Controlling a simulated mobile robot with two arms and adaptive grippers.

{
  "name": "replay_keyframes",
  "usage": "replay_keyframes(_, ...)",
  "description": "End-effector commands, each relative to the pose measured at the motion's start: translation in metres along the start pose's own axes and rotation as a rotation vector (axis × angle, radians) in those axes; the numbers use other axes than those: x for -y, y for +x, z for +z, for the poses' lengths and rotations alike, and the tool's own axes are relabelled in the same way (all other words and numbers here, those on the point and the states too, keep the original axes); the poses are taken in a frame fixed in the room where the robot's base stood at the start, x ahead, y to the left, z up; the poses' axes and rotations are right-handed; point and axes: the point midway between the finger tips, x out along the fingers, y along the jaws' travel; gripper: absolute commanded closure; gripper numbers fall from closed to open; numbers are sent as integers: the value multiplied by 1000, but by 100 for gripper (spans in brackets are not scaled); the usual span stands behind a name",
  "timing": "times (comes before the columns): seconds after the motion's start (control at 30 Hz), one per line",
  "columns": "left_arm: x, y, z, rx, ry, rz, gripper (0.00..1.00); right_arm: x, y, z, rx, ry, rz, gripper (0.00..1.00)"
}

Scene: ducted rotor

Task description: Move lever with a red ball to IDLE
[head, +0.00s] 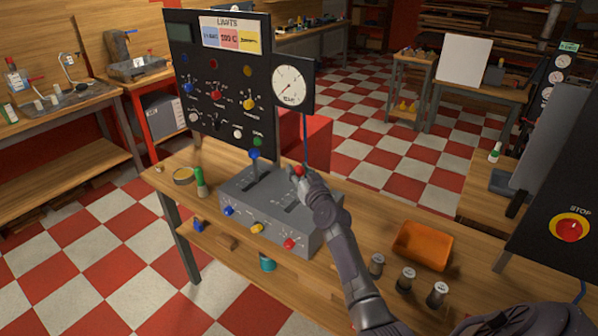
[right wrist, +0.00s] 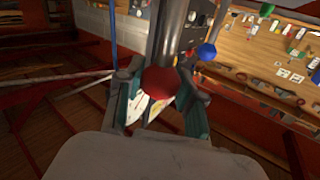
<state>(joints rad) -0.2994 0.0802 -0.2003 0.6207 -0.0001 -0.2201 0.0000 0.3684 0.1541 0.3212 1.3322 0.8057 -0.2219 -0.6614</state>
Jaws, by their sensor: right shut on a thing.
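The lever's red ball (head: 299,170) stands over the right slot of the grey control box (head: 262,208). My right gripper (head: 301,178) reaches it from the front right and is shut on it. In the right wrist view the red ball (right wrist: 160,82) sits between the fingers of my right gripper (right wrist: 158,95). A second lever with a blue ball (head: 254,154) stands over the left slot; its blue ball also shows in the right wrist view (right wrist: 206,51). The lettering beside the slots is too small to read. My left gripper is out of view.
A black panel (head: 222,130) with knobs and a round gauge (head: 289,84) stands behind the box. Blue, yellow and red knobs are on the box's front. An orange tray (head: 422,245) and several small dark-bodied cylinders stand on the wooden table to the right. A green-capped bottle (head: 200,182) is left.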

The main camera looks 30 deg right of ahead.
Motion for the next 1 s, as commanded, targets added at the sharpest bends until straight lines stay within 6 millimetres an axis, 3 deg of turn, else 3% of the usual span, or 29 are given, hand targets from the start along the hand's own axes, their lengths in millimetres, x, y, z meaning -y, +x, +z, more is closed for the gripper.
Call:
replay_keyframes(0.33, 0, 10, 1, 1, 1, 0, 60, 12, -9, 5, -39, -61, -5, 100)
replay_keyframes(0.73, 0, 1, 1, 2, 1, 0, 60, 56, -38, 19, -69, -108, -11, 100)
replay_keyframes(1.0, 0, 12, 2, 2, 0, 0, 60, 75, -52, 36, -111, -172, -16, 100)
